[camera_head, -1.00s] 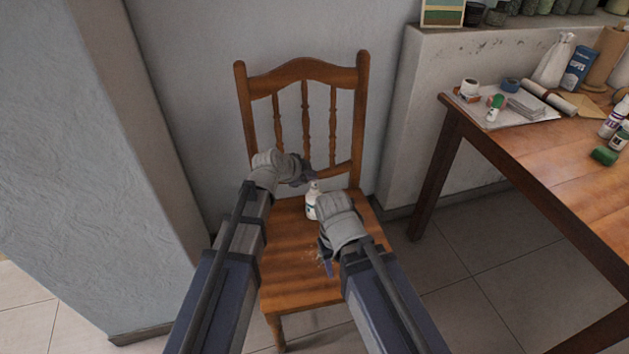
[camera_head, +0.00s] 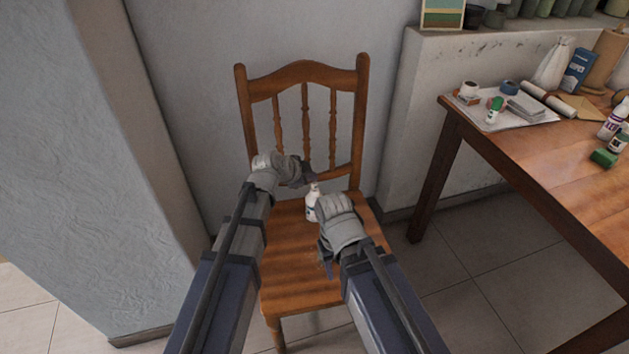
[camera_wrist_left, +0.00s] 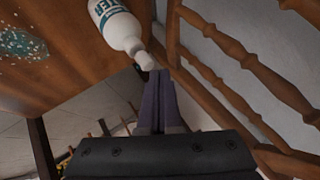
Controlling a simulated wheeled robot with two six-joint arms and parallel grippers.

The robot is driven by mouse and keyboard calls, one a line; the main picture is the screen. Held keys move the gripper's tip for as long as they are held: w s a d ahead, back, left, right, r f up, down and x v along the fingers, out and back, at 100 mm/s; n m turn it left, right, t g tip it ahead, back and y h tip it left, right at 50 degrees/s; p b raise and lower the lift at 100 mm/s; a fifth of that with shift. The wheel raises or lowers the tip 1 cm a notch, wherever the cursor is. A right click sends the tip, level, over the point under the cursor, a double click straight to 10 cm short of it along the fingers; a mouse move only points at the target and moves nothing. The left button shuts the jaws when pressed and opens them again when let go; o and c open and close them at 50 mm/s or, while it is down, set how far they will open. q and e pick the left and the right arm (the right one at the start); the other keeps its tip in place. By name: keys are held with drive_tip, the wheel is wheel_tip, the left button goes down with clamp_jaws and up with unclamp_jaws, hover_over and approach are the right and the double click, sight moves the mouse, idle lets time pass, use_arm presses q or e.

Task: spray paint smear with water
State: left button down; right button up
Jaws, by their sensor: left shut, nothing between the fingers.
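A white spray bottle with a blue-lettered label (camera_head: 312,203) stands upright on the seat of the wooden chair (camera_head: 290,285). It also shows in the left wrist view (camera_wrist_left: 118,26), its nozzle close to my left fingertips. My left gripper (camera_head: 306,177) is shut and empty, just above and behind the bottle; its fingers (camera_wrist_left: 160,90) point at the nozzle area. I cannot tell whether they touch it. A pale teal speckled paint smear (camera_wrist_left: 20,45) lies on the seat. In the head view my right gripper (camera_head: 327,266) mostly hides it; whether that gripper is open I cannot tell.
The chair's back spindles (camera_wrist_left: 225,80) stand close beside my left gripper. A wooden table (camera_head: 545,155) at the right bears papers, bottles and tape rolls. A wall (camera_head: 180,80) is behind the chair. Floor is free between chair and table.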

sight(312, 192)
use_arm(q)
drive_tip(key=shift+r, duration=0.5)
drive_tip(key=shift+p, duration=0.35)
wheel_tip(312, 192, up, 6)
drive_tip(key=p, duration=0.6)
